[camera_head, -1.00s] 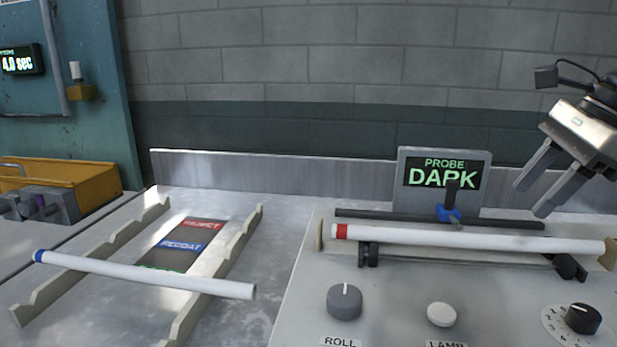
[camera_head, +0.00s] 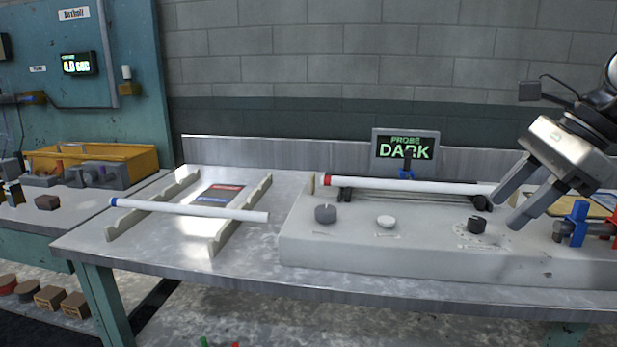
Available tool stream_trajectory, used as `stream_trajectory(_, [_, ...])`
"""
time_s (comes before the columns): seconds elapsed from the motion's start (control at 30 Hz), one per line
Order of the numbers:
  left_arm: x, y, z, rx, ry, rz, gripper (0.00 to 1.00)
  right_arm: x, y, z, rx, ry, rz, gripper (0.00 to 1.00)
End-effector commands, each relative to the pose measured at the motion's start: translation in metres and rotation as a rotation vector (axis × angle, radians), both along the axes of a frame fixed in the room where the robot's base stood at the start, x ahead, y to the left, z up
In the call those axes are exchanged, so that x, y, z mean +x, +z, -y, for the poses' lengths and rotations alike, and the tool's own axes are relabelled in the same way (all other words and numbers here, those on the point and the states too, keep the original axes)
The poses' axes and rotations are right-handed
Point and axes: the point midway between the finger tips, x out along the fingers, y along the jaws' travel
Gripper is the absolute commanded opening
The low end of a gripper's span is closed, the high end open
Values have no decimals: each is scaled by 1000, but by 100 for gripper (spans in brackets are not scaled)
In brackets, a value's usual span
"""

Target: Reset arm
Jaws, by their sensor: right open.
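My right gripper (camera_head: 508,208) hangs in from the right, open and empty, its two fingers pointing down and left. It is in front of the right end of a white tube with a red band (camera_head: 400,184), which lies across the grey test console (camera_head: 340,247). A second white tube with a blue end (camera_head: 190,208) lies across the notched rack (camera_head: 243,222) on the left. The probe display (camera_head: 404,148) behind the console reads DARK. My left gripper is not in view.
Blue and red clamp parts (camera_head: 577,224) stand at the console's right end. Knobs (camera_head: 325,213) rise from the console top. A yellow bin (camera_head: 110,158) sits on the far left bench. The table's front edge is clear between rack and console.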

Motion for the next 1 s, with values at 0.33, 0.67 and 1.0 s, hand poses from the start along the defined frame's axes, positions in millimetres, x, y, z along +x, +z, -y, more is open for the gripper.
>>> stream_trajectory(0.33, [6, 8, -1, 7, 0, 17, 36, 1, -46, -104, 378, 81, -131, 44])
stream_trajectory(0.67, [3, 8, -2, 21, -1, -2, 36, -28, -67, -228, 1295, -148, -685, 44])
stream_trajectory(1.0, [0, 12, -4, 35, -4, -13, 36, -19, -182, -191, 2172, -1215, -1614, 44])
